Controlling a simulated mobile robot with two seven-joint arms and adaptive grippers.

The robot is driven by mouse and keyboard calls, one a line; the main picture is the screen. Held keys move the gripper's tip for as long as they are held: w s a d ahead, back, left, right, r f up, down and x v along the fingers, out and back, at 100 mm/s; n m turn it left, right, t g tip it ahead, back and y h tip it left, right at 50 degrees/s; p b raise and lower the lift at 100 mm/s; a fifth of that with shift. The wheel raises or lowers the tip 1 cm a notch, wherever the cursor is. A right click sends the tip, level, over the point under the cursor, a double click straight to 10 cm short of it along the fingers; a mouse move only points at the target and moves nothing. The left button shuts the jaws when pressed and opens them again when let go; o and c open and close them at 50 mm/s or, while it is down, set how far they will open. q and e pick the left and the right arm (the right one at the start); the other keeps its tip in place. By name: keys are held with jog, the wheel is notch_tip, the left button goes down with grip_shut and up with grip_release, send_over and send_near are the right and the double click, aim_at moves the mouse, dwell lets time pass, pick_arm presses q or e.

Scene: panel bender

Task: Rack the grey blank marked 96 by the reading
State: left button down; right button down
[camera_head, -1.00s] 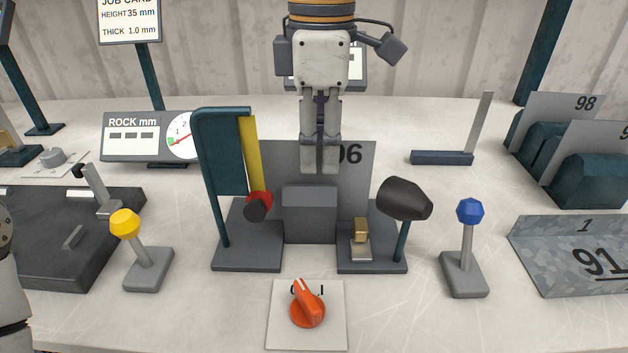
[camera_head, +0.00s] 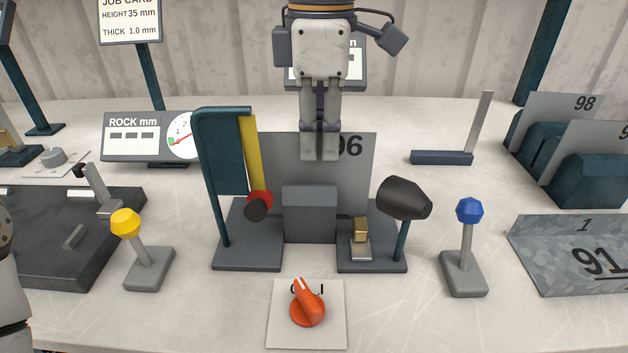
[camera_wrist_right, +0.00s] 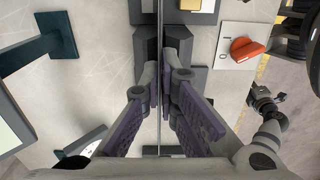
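The grey blank marked 96 (camera_head: 358,170) stands upright behind a grey block in the middle station. Its lower part is hidden by that block. My right gripper (camera_head: 319,157) comes down from above with its fingers at the blank's upper part, covering some of its face beside the number. In the right wrist view the blank (camera_wrist_right: 159,100) shows edge-on as a thin line between the close-set fingertips (camera_wrist_right: 165,85), so the gripper is shut on it. Part of my left arm shows at the left edge of the head view; its fingers are not clear in any view.
The ROCK mm gauge (camera_head: 150,136) stands at left. The station has a teal guard (camera_head: 219,150), a yellow strip and a dark lamp-like head (camera_head: 404,198). An orange dial (camera_head: 307,308) sits in front. Racked blanks, one marked 98 (camera_head: 560,108), and a plate marked 91 (camera_head: 580,255) are at right.

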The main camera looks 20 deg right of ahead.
aim_at(319, 180)
jog(key=shift+w+r, duration=0.1)
jog(key=shift+r, duration=4.95)
